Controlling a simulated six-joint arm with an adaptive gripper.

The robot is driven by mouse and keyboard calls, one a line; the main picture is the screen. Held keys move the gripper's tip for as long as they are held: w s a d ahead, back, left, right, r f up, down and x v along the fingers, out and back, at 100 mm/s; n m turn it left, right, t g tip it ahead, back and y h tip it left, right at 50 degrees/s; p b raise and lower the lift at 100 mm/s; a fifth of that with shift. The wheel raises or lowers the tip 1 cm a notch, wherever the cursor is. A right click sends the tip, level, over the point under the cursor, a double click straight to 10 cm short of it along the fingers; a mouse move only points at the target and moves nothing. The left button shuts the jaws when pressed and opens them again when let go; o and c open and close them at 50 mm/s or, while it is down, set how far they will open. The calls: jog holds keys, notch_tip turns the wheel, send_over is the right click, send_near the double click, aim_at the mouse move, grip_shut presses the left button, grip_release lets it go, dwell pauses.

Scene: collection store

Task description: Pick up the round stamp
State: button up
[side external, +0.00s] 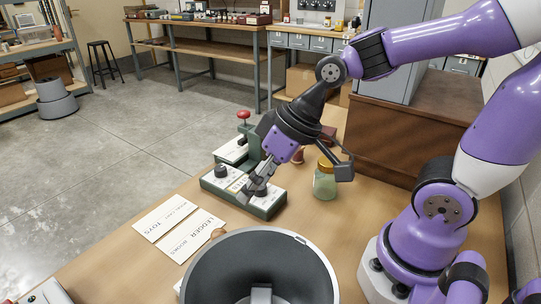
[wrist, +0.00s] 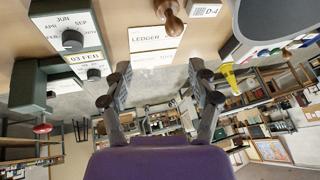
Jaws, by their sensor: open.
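A brown wooden-handled stamp (wrist: 172,20), which looks like the round stamp, stands by the ledger card (wrist: 150,42) at the top of the wrist view. In the side view its brown handle top (side external: 218,233) shows just behind the rim of a dark bin; its base is hidden there. My gripper (side external: 255,190) is open, tilted down over the green dial box, away from the stamp. In the wrist view my two fingers (wrist: 160,68) stand well apart with nothing between them.
The dial box (side external: 270,208) with a date strip lies under my gripper. A red-knobbed green device (side external: 243,116) stands behind it. A glass jar (side external: 325,184) is to the right. The round dark bin (side external: 206,266) fills the front. Two cards (side external: 165,216) lie flat at left.

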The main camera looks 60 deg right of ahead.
aim_at(224, 233)
jog(key=shift+y, duration=0.5)
jog(key=x, duration=0.3)
jog(key=a+x, duration=0.1)
jog(key=x, duration=0.2)
jog(key=shift+s+r, duration=0.15)
jog(key=shift+r, duration=0.05)
jog(key=shift+x, duration=2.95)
jog(key=shift+s, duration=0.15)
grip_shut()
